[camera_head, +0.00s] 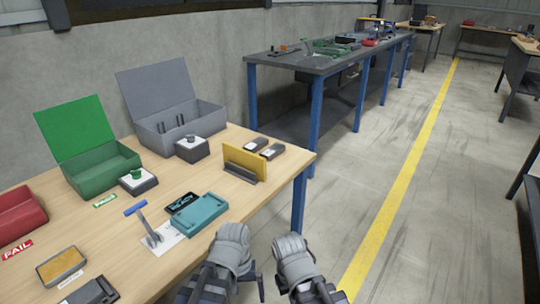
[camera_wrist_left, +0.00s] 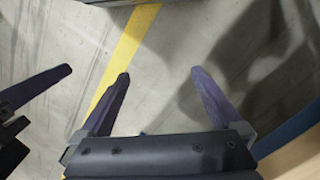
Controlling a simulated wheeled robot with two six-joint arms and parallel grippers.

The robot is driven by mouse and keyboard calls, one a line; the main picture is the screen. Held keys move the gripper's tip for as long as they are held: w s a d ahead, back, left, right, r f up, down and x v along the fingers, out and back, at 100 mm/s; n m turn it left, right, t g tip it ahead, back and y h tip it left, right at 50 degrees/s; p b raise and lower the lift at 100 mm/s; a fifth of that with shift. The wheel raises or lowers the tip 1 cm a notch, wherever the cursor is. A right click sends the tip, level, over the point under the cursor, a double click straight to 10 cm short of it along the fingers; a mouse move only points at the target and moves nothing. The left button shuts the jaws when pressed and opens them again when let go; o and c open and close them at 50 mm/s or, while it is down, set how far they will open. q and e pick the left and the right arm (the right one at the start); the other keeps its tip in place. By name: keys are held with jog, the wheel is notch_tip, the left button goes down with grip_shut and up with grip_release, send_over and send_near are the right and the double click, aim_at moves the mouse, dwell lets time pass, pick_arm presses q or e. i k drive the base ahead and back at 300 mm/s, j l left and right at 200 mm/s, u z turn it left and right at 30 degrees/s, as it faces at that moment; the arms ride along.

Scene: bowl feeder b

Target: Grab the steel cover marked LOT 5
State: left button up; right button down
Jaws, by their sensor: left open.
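I cannot read a LOT 5 mark on anything, and cannot tell which part is the steel cover. Two small dark parts with pale faces (camera_head: 264,148) lie at the table's far right corner, behind a yellow upright plate (camera_head: 244,163). My left gripper (camera_wrist_left: 158,80) is open and empty in the left wrist view, its two dark fingers apart above the floor. In the head view it is low, off the table's front edge. One finger of my right gripper (camera_wrist_left: 40,88) shows at the left of the wrist view; its jaw opening is not clear.
The wooden table (camera_head: 110,238) holds an open green box (camera_head: 105,170), an open grey box (camera_head: 180,128), a red bin (camera_head: 20,215), a teal tray (camera_head: 199,213) and a blue-handled tool (camera_head: 146,222). A blue-legged bench (camera_head: 310,66) stands behind. The floor to the right is clear.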

aim_at(275, 150)
jog(key=i+l+z, duration=0.35)
jog(key=i, duration=0.3)
jog(key=i+l+z, duration=0.4)
jog(key=i, duration=0.25)
jog(key=i+z, duration=0.35)
jog(key=i, duration=0.3)
jog(key=i+l+u, duration=0.1)
jog(key=i+u, duration=0.2)
jog(key=i, duration=0.25)
jog(key=i+l+u, duration=0.35)
jog(key=i, duration=0.2)
jog(key=i+l+u, duration=0.15)
jog(key=i+u, duration=0.15)
jog(key=u, duration=0.15)
jog(key=i+l+u, duration=0.25)
jog(key=u, duration=0.2)
jog(key=i+l+u, duration=0.2)
jog(key=u, duration=0.3)
jog(key=i+l+u, duration=0.1)
jog(key=l+u, duration=0.35)
